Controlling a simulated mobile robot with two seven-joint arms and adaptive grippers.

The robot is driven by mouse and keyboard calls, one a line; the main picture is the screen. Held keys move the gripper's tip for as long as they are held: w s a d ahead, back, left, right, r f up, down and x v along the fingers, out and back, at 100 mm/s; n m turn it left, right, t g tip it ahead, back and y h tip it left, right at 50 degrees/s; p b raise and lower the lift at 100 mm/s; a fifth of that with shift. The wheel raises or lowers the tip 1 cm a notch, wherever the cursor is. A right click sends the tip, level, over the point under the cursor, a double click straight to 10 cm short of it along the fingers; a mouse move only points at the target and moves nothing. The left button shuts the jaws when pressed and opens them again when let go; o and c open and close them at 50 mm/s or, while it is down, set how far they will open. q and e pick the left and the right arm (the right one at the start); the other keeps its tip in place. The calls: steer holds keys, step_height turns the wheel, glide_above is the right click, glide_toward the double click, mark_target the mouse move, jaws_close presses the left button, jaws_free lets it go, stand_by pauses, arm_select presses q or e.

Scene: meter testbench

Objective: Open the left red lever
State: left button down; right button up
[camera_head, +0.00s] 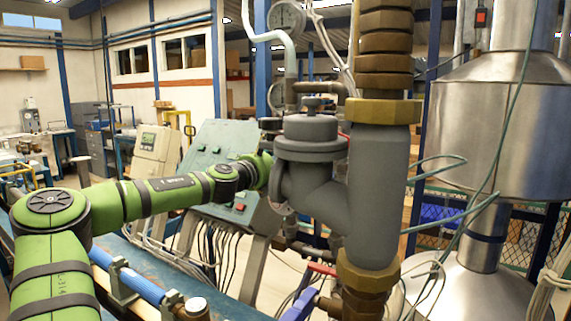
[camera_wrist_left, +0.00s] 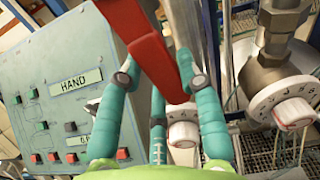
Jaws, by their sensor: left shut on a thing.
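In the left wrist view, a red lever (camera_wrist_left: 150,45) runs down from the top edge between the teal fingers of my left gripper (camera_wrist_left: 157,72). The fingers are shut on its flat lower part, one on each side. In the head view my left arm reaches in from the left, and its gripper is hidden behind the grey valve body (camera_head: 310,140). Another red handle (camera_head: 322,269) shows low beside the brass fitting in the head view. My right gripper is in neither view.
A control panel (camera_wrist_left: 65,90) with buttons and a HAND label stands left of the gripper. White dials (camera_wrist_left: 285,105) sit on pipework at right. A large steel vessel (camera_head: 480,125) and a thick brass pipe (camera_head: 385,50) fill the head view's right side.

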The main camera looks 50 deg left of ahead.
arm_select(q)
steer(key=shift+s+a+m, duration=0.15)
steer(key=shift+a+m, duration=0.4)
steer(key=shift+m, duration=0.25)
steer(key=shift+r, duration=0.1)
steer(key=c, duration=0.8)
jaws_free()
steer(key=shift+a, duration=0.1)
steer(key=v, duration=1.2)
